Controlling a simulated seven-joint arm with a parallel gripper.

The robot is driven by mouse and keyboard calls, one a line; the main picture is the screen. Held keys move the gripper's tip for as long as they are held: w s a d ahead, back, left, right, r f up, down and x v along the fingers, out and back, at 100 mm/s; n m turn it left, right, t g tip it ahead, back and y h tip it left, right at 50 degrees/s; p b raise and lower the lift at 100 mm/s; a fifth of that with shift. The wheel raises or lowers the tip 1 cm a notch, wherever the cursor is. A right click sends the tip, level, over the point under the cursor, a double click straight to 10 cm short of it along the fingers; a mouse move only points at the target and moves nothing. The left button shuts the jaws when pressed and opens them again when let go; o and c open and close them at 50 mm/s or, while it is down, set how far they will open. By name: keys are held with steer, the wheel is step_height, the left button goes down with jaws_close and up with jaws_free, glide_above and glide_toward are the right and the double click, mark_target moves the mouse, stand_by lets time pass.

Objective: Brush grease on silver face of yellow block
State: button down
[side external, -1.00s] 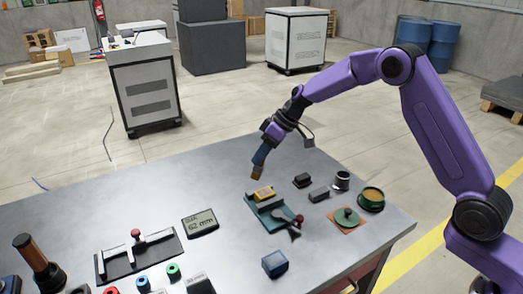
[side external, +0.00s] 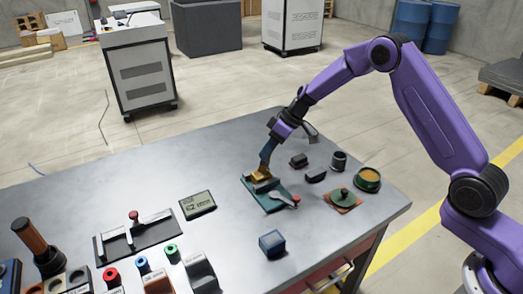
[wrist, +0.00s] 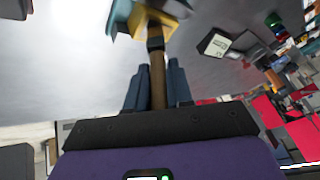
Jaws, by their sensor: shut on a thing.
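The yellow block (side external: 261,175) sits in a green vise-like fixture (side external: 275,201) near the middle of the table. My gripper (side external: 266,155) is shut on a brush, and its tip is down at the block. In the wrist view the brush (wrist: 157,80) has a brown handle between my blue fingers, and its dark end overlaps the yellow block (wrist: 143,22). Whether the bristles touch the block cannot be told. The silver face is not clearly visible. A round green pot (side external: 367,187) with amber contents stands at the table's right.
A green knobbed lid (side external: 343,195) on an orange mat, dark blocks (side external: 299,160) and a small dark cup (side external: 339,162) stand right of the fixture. A display panel (side external: 197,204) lies left. The table's back left is clear.

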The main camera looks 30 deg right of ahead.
steer(key=shift+a, duration=1.85)
step_height(320, 180, up, 8)
steer(key=shift+d, duration=0.1)
